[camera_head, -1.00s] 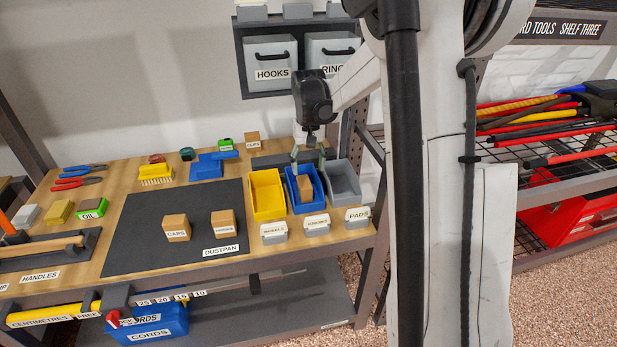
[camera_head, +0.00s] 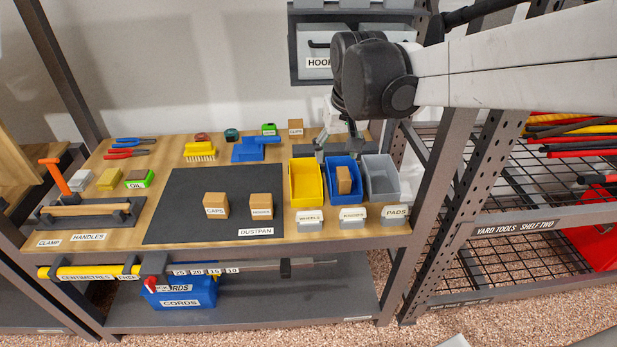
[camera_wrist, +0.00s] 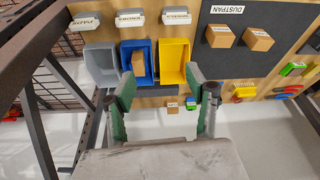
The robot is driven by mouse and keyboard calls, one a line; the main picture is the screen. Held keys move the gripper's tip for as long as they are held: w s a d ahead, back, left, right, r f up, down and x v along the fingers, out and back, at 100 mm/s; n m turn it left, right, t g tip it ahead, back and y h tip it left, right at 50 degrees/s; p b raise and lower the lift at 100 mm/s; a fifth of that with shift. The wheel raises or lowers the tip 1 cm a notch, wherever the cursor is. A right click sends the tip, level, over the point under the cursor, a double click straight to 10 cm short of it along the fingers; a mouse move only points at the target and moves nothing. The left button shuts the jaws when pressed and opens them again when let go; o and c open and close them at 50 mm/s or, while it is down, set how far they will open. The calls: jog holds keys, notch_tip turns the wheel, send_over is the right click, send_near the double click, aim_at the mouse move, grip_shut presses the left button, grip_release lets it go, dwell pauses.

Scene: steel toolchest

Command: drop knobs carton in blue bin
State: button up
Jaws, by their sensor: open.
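A brown carton (camera_head: 344,181) stands inside the blue bin (camera_head: 330,194), seeming slightly tilted; no label on it can be read. The wrist view also shows the carton (camera_wrist: 138,64) in the blue bin (camera_wrist: 126,47). My gripper (camera_head: 337,151) is behind and above the bin, apart from the carton. In the wrist view my gripper (camera_wrist: 165,95) has its fingers spread wide with nothing between them. Two other cartons, one marked CAPS (camera_head: 216,205) and one with an unclear label (camera_head: 261,206), stand on the dark mat.
A yellow bin (camera_head: 306,200) is left of the blue bin and a grey bin (camera_head: 381,195) right of it. Label holders stand in front. A blue dustpan (camera_head: 255,149), a yellow brush (camera_head: 199,152) and a small carton (camera_head: 296,128) are at the back. A shelf upright (camera_head: 435,190) stands on the right.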

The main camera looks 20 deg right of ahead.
jog(key=s+a+n+t, duration=0.1)
jog(key=s+a+t, duration=0.1)
jog(key=s, duration=0.5)
jog(key=s+a+f+t, duration=0.1)
jog(key=s+a, duration=0.4)
jog(key=s, duration=0.3)
jog(key=shift+a+n+t+y, duration=0.3)
jog(key=shift+n+t, duration=0.1)
dwell(1.3)
